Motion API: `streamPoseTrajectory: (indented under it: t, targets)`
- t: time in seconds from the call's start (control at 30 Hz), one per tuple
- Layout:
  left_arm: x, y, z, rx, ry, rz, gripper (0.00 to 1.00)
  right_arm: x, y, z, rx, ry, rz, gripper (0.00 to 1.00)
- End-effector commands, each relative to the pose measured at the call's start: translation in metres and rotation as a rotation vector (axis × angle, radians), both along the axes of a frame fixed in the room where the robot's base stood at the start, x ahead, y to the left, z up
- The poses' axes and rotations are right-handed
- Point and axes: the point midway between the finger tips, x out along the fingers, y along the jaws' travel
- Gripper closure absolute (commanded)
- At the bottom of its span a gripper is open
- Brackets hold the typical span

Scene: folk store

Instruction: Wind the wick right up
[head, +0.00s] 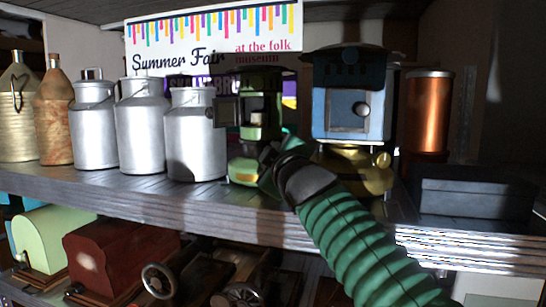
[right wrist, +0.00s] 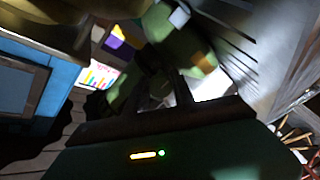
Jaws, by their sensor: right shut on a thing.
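A green lantern-like stove (head: 262,115) with a small window and a little side door stands on the shelf. It also shows in the right wrist view (right wrist: 178,48), dark and close. A blue one with a brass base (head: 348,112) stands to its right; its blue side shows in the right wrist view (right wrist: 62,62). My right gripper (head: 268,158) reaches in from the lower right to the green one's base. It is shut on a small part there, seemingly the wick knob, which the fingers hide. My left gripper is in neither view.
Several grey milk cans (head: 140,125) stand close on the left. A copper cylinder (head: 427,105) and a dark box (head: 472,195) stand on the right. A Summer Fair sign (head: 205,35) is behind. The shelf edge (head: 120,190) runs in front, with wooden machines below.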

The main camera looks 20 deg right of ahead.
Motion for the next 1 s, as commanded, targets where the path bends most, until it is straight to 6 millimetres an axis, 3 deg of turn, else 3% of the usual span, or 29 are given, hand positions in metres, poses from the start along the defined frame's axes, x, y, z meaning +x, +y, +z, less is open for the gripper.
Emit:
streamPoseTrajectory:
  t: [0.07, 0.1, 0.23, 0.77, 0.87, 1.0]
  targets:
    - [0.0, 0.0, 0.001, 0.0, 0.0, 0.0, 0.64, -0.002, 0.0, 0.007, 0.001, -0.015, 0.002, 1.0]
    - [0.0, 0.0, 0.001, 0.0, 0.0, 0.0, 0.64, -0.002, 0.0, 0.007, 0.001, -0.015, 0.002, 0.67]
    - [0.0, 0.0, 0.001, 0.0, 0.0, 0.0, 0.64, -0.001, 0.0, 0.005, 0.0, -0.011, 0.002, 0.5]
    - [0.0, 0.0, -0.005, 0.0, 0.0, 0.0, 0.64, -0.007, 0.001, 0.0, -0.001, -0.004, 0.001, 0.49]
    - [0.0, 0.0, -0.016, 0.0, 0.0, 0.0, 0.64, -0.024, 0.002, -0.003, -0.001, -0.005, 0.001, 0.49]
    - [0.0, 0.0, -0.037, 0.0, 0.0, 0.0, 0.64, -0.064, 0.005, -0.005, -0.001, -0.009, 0.001, 0.49]
